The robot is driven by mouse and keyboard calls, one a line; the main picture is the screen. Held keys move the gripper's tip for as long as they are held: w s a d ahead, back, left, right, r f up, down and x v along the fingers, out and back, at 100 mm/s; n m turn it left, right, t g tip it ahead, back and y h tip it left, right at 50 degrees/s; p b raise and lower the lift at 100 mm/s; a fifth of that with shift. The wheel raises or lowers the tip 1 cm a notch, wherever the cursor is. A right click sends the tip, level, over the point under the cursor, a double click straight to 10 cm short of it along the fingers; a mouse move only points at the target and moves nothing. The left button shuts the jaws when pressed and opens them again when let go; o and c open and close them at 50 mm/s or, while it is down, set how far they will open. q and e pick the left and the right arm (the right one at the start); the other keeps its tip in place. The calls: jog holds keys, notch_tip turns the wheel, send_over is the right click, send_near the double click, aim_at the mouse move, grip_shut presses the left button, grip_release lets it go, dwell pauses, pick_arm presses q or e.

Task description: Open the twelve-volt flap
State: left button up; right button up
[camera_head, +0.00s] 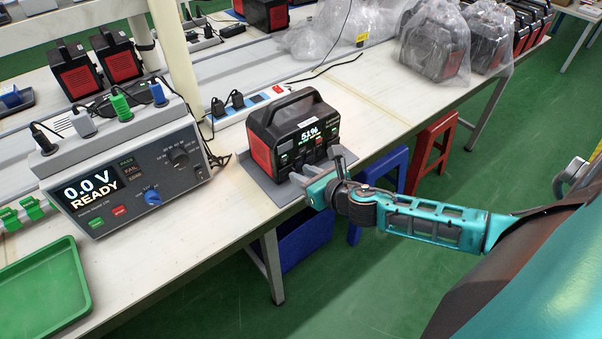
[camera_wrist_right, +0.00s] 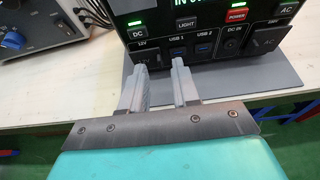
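The power station (camera_head: 296,132) is a black box with red sides and a top handle, standing on a grey mat on the bench. Its lit display reads 51%. In the right wrist view, the dark twelve-volt flap (camera_wrist_right: 143,57) sits at the lower left of the front panel, under the 12V label. It looks closed, but a finger hides part of it. My right gripper (camera_head: 319,170) is in front of the panel. Its two fingers (camera_wrist_right: 159,73) are apart with nothing between them, the left one close to the flap; contact cannot be told. My left gripper is not in view.
The grey mat (camera_wrist_right: 215,84) lies under the station. A tester (camera_head: 130,180) reading 0.0 V READY stands to the left, with a green tray (camera_head: 45,290) at the lower left. Bagged stations (camera_head: 435,45) stand behind. Bare bench lies between tester and mat.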

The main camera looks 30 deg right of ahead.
jog(key=shift+x, duration=0.8)
grip_shut()
